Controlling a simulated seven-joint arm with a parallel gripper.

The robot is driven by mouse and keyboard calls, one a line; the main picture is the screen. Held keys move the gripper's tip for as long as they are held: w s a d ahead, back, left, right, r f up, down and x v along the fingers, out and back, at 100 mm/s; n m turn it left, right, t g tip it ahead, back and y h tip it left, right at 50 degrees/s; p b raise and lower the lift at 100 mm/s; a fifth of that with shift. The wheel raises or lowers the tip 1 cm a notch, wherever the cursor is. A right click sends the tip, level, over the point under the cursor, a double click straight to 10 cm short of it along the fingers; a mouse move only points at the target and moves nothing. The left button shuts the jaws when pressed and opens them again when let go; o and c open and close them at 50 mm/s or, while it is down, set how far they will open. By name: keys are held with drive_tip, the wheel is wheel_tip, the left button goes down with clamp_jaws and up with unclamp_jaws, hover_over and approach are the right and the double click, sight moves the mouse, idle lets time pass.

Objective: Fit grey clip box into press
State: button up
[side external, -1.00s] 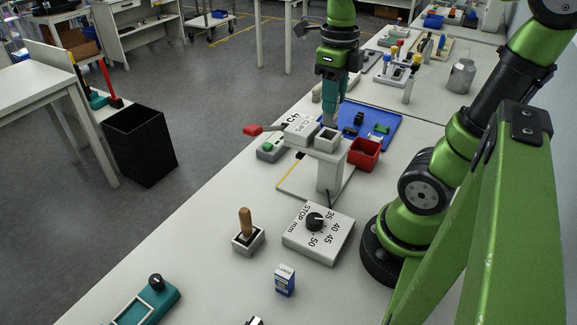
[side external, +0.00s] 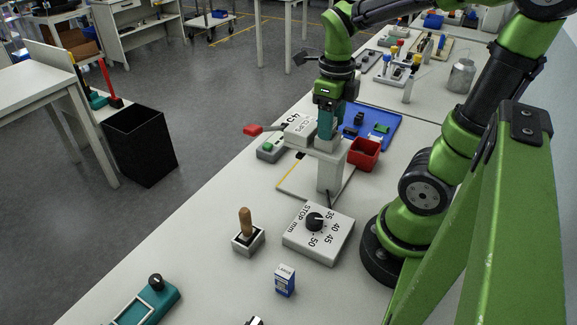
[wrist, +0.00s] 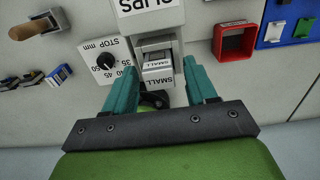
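The press nest (wrist: 155,42) is a light grey square holder on a white post (side external: 329,175). In the wrist view, a small grey box (wrist: 158,60) with a "SMALL" label sits inside the nest's frame; it looks like the grey clip box, though how deep it sits I cannot tell. My gripper (wrist: 159,67) has its teal fingers on either side of the nest, with visible gaps, so it looks open. In the side view my gripper (side external: 326,135) is down at the nest and hides most of its opening.
A white block labelled "CLIPS" (wrist: 150,8) with a red lever (side external: 253,130) is beside the nest. A red bin (side external: 364,154) and a blue tray (side external: 385,125) stand close by. The stop dial box (side external: 318,235) and wooden-handled switch (side external: 246,235) are nearer the camera.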

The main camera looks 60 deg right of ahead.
drive_tip(key=shift+r, duration=0.15)
wheel_tip(320, 180, up, 12)
drive_tip(key=a+f+n+t, duration=0.2)
drive_tip(key=a+n, duration=0.2)
drive_tip(key=n, duration=0.6)
drive_tip(key=w+a+f+n+t+y, duration=0.1)
drive_tip(key=a+n, duration=0.3)
drive_tip(key=n, duration=0.7)
drive_tip(key=a+f+n+t+y, duration=0.1)
drive_tip(key=a+n+t, duration=0.3)
drive_tip(key=n, duration=0.7)
drive_tip(key=shift+w+a+f, duration=0.15)
drive_tip(key=shift+a+f, duration=0.05)
drive_tip(key=shift+f, duration=0.2)
drive_tip(key=shift+w+a+f, duration=0.1)
drive_tip(key=shift+a+f, duration=0.1)
drive_tip(key=shift+f, duration=0.2)
